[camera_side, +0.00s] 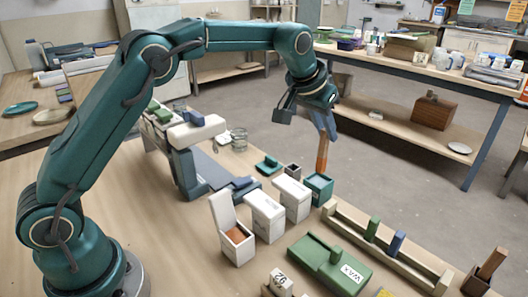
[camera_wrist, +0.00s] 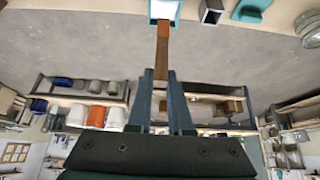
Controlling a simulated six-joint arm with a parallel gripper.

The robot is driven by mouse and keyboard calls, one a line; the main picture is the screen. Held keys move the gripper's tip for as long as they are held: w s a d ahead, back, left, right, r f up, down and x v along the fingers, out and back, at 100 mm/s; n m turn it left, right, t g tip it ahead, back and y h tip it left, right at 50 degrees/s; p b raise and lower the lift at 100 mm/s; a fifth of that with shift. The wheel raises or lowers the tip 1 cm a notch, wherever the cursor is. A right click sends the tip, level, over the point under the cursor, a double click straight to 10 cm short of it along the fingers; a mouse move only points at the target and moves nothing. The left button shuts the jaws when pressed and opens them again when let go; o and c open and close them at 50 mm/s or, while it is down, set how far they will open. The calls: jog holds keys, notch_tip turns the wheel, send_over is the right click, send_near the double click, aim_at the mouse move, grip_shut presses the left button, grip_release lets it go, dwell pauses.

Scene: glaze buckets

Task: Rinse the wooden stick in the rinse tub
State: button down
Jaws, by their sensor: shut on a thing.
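My gripper (camera_side: 323,128) points down and is shut on the wooden stick (camera_side: 322,155), which hangs nearly upright below the fingers. The stick (camera_wrist: 162,52) also runs away from between the fingers in the wrist view, and its far end looks orange-red. The teal open tub (camera_side: 319,188), seemingly the rinse tub, stands right under the stick. The stick's lower end is at the tub's opening; I cannot tell whether it is inside. In the wrist view the tub (camera_wrist: 152,16) has a pale interior and is cut off by the top edge.
An open white bucket (camera_side: 226,243) with orange inside has its lid raised. Two closed white buckets (camera_side: 264,215) (camera_side: 291,198) stand between it and the tub. A small dark open box (camera_side: 293,171) is beside the tub. A wooden rack (camera_side: 385,245) and a green WAX box (camera_side: 330,264) lie in front.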

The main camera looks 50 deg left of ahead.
aim_at(321, 154)
jog(key=shift+f, duration=0.35)
jog(key=shift+f, duration=0.1)
jog(key=shift+f, duration=2.95)
jog(key=shift+d, duration=0.1)
